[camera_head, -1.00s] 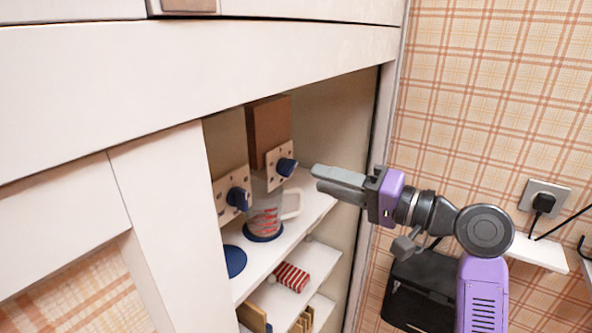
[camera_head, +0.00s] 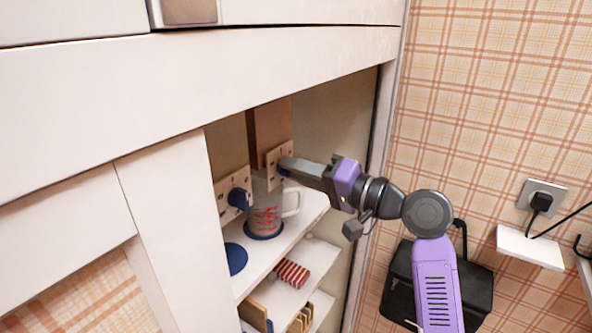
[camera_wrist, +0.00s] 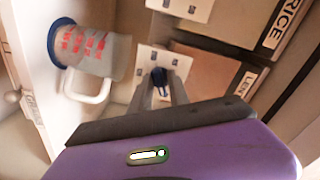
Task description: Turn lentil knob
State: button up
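The lentil knob is a dark blue knob (camera_wrist: 159,76) on a pale square plate (camera_wrist: 173,63), beside a box whose label (camera_wrist: 247,84) reads "LEN", the rest hidden. In the head view its plate (camera_head: 272,157) is on the front of the brown box, and my fingers mostly cover the knob. My gripper (camera_head: 285,166) reaches in from the right. In the wrist view its two grey fingers (camera_wrist: 160,85) are apart, with the knob between their tips. I cannot tell whether they touch it.
A second blue knob (camera_head: 239,200) on its plate is nearer on the left. A cup with red marks (camera_head: 267,214) and white handle stands on the shelf (camera_head: 310,207) just below my fingers. A "RICE" label (camera_wrist: 286,23) shows above. The cabinet's right wall (camera_head: 358,170) is close to my wrist.

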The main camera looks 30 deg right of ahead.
jog(key=shift+f+b, duration=0.1)
jog(key=shift+b, duration=0.2)
grip_shut()
jog(key=shift+d+n+b, duration=0.1)
jog(key=shift+n+b, duration=5.55)
jog(key=shift+n, duration=0.65)
jog(key=o, duration=0.7)
grip_release()
jog(key=shift+c, duration=0.2)
